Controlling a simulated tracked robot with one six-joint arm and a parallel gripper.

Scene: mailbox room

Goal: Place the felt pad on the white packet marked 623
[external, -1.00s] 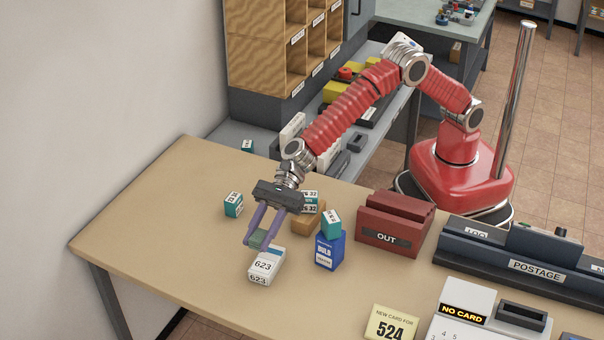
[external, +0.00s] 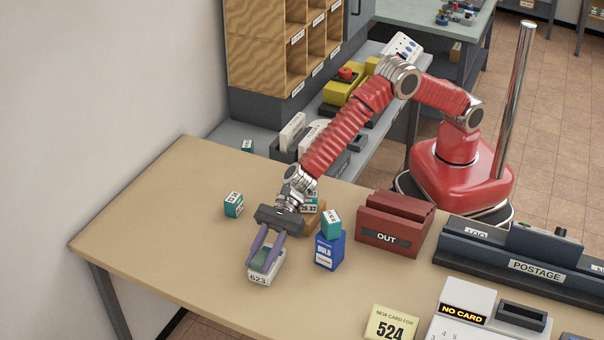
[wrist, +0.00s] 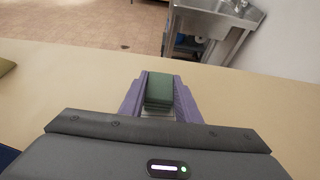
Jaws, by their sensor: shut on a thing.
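The felt pad is a small green block. In the wrist view the felt pad (wrist: 159,90) sits between the two purple fingers of my gripper (wrist: 160,95), which is shut on it. In the external view my gripper (external: 264,262) is over the white packet marked 623 (external: 259,279), near the table's front left, with the felt pad (external: 262,255) between its fingers. The pad appears on or just above the packet's top; I cannot tell whether they touch. The fingers hide much of the packet's top.
A blue box (external: 329,252) with a teal box (external: 331,224) on top stands right of the packet. A teal box (external: 233,205) stands behind left. The table (external: 180,230) is clear to the left.

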